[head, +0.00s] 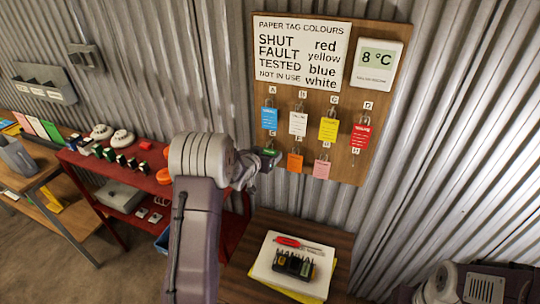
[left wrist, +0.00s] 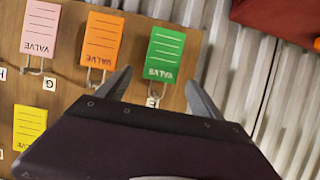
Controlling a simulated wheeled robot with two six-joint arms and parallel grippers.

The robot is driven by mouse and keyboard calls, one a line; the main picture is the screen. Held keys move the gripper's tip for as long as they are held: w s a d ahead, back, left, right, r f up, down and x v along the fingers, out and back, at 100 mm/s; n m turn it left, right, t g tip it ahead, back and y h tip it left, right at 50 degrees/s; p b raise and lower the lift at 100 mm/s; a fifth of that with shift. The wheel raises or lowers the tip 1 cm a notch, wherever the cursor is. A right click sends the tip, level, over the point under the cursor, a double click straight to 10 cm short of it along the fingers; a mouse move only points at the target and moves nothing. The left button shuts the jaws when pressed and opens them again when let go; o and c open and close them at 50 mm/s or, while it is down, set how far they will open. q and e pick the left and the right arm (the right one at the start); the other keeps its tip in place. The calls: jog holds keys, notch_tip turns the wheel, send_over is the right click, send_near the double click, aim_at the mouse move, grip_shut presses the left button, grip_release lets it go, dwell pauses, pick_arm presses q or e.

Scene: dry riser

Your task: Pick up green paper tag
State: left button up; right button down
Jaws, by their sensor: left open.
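The green paper tag (left wrist: 165,52) hangs from a hook on the wooden board, by the letter E. It shows whole in the left wrist view, printed "VALVE" upside down there. My left gripper (left wrist: 158,92) is open and empty, with its fingers apart at the lettered end of the tag, one on either side. In the head view my left gripper (head: 264,161) is in front of the board's lower left and hides most of the tag. My right gripper is not in view.
An orange tag (head: 295,163) and a pink tag (head: 321,170) hang to the right of the green tag. Blue (head: 269,117), white (head: 298,123), yellow (head: 328,130) and red (head: 360,137) tags hang above. A wooden table (head: 300,226) stands below, with a red bench (head: 178,190) at left.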

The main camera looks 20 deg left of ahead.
aim_at(269, 151)
pick_arm(q)
jog(key=shift+w+f+p, duration=0.3)
jog(key=shift+w+p, duration=0.25)
jog(key=shift+p, duration=0.15)
jog(key=x, duration=0.3)
jog(key=shift+f, duration=0.2)
jog(key=shift+s, duration=0.1)
jog(key=shift+c, duration=0.3)
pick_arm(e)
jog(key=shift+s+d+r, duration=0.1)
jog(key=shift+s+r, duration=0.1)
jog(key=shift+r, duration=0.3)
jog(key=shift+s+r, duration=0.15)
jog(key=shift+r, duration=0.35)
pick_arm(q)
jog(key=shift+r, duration=0.1)
jog(key=c, duration=1.3)
jog(key=shift+c, duration=0.2)
